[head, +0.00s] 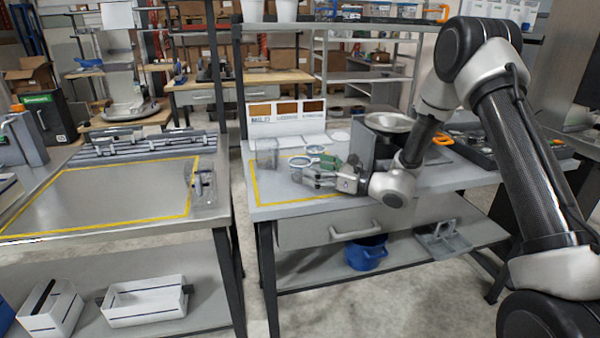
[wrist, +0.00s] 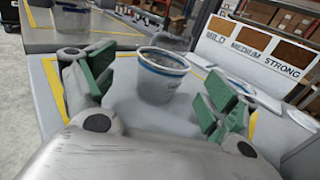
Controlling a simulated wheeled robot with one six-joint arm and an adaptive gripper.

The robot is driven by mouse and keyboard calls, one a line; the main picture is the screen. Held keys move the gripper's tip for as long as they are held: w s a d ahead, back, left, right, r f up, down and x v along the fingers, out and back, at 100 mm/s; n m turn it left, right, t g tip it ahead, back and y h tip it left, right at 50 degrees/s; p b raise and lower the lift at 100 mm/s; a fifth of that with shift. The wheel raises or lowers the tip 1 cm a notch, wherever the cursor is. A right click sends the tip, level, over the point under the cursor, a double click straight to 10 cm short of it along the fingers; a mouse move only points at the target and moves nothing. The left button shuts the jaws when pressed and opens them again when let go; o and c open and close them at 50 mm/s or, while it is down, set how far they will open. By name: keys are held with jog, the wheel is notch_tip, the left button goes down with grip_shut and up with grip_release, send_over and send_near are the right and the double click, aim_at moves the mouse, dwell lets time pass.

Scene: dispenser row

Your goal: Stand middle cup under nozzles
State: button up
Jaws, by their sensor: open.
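A clear cup (wrist: 160,80) with a blue band stands upright ahead of my gripper in the wrist view, between the lines of its two fingers. In the head view a blue-rimmed cup (head: 300,162) shows just beyond my gripper (head: 318,178), partly hidden by it. My gripper also shows in the wrist view (wrist: 158,100), with green pads spread apart and nothing held. A sign board (head: 287,111) reading MILD, MEDIUM, STRONG stands at the back of the table, and on the right in the wrist view (wrist: 255,50). I cannot make out nozzles.
A clear container (head: 266,153) stands at the table's left. Pale round discs (head: 340,137) lie before the sign. A metal pan (head: 388,122) sits on a dark box to the right. Yellow tape (head: 255,185) marks the table. A gap separates the left table (head: 110,195).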

aim_at(292, 160)
jog(key=x, duration=0.6)
jog(key=shift+w+d, duration=0.1)
jog(key=shift+w, duration=0.1)
jog(key=c, duration=1)
jog(key=shift+r, duration=0.1)
